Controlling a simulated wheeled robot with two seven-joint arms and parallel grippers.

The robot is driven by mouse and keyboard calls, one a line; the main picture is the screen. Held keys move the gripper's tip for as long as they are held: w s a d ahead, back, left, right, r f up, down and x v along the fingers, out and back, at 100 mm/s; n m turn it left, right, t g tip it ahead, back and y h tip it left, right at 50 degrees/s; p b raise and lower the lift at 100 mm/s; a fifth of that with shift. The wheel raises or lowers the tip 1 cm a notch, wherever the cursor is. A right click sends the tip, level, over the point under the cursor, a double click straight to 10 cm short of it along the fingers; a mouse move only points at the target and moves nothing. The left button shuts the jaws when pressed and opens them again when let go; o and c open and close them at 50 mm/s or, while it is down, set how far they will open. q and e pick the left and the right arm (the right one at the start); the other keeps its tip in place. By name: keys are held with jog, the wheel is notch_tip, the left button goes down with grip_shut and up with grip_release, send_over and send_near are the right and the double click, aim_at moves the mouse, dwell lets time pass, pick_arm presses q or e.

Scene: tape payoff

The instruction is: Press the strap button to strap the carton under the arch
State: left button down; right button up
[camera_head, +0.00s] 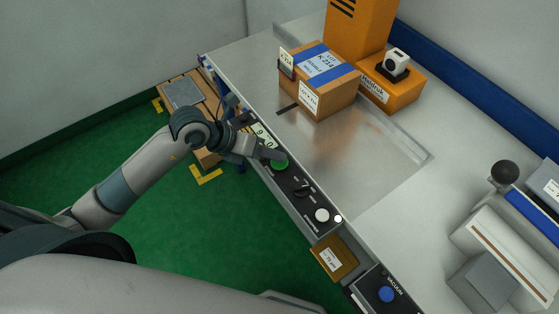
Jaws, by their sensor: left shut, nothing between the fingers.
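My left gripper (277,156) reaches in from the left with its fingers shut and empty. Its tip is at a green round button (281,164) on the dark control panel (293,181); I cannot tell whether it touches or presses it. The panel also has a black knob and a white button (322,215). A brown carton (325,101) with blue tape and white labels stands on the metal table, beside an orange machine (357,28). I cannot make out an arch around the carton. My right gripper is not in view.
A small brown box (333,257) and a second panel with a blue button (386,294) are along the table's front edge. A white-grey device with a black ball knob (505,172) stands at right. The metal plate (350,160) in front of the carton is clear.

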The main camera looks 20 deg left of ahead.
aim_at(275, 163)
pick_arm(q)
jog(key=shift+f+b, duration=0.4)
jog(key=shift+f, duration=0.15)
dwell(0.9)
jog(key=shift+r, duration=0.1)
jog(key=shift+r+p, duration=0.8)
jog(key=shift+r, duration=0.1)
jog(key=shift+r+p, duration=2)
jog(key=shift+r, duration=0.5)
jog(key=shift+d, duration=0.1)
